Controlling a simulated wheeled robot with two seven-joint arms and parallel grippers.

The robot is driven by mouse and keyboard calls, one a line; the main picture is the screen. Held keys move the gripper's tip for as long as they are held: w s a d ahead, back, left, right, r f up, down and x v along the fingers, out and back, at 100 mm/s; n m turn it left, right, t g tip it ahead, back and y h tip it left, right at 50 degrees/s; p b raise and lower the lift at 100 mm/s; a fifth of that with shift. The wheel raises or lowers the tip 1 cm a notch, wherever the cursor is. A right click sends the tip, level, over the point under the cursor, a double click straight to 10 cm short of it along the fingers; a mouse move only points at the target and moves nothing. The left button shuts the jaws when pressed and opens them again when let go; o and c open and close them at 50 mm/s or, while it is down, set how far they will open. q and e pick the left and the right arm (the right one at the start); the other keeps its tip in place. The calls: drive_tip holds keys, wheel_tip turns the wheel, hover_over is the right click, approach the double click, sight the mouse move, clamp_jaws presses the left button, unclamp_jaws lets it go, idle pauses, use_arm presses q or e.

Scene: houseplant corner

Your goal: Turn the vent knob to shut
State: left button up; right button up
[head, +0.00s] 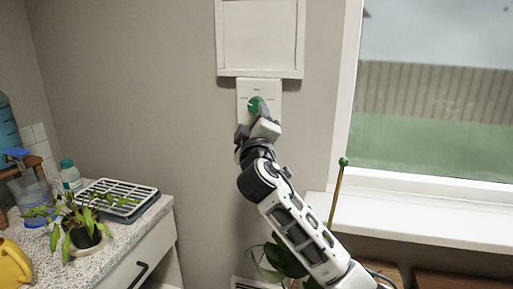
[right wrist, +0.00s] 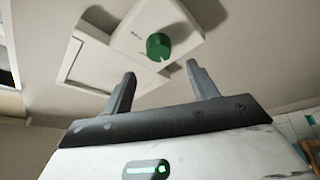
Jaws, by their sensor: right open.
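The vent knob (head: 255,105) is green and sits on a white wall plate (head: 244,88) below a white vent panel (head: 259,37). In the right wrist view the knob (right wrist: 158,46) lies beyond the fingertips, with a small notch at its edge. My right gripper (right wrist: 161,72) is open, its two fingers apart and nothing between them. In the head view my right gripper (head: 257,118) is at the plate and covers part of the knob's lower side. The wrist view shows a gap between fingertips and knob. My left gripper is not in view.
A window with a white sill (head: 420,215) is at the right. A counter (head: 155,215) at the lower left holds a potted plant (head: 87,235), a rack tray (head: 120,196), a bottle (head: 70,176) and a yellow can (head: 12,264). The wall around the plate is bare.

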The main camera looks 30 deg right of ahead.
drive_tip(key=b+v, duration=0.1)
drive_tip(key=v, duration=0.8)
drive_tip(key=shift+b, duration=0.35)
drive_tip(key=shift+s, duration=0.1)
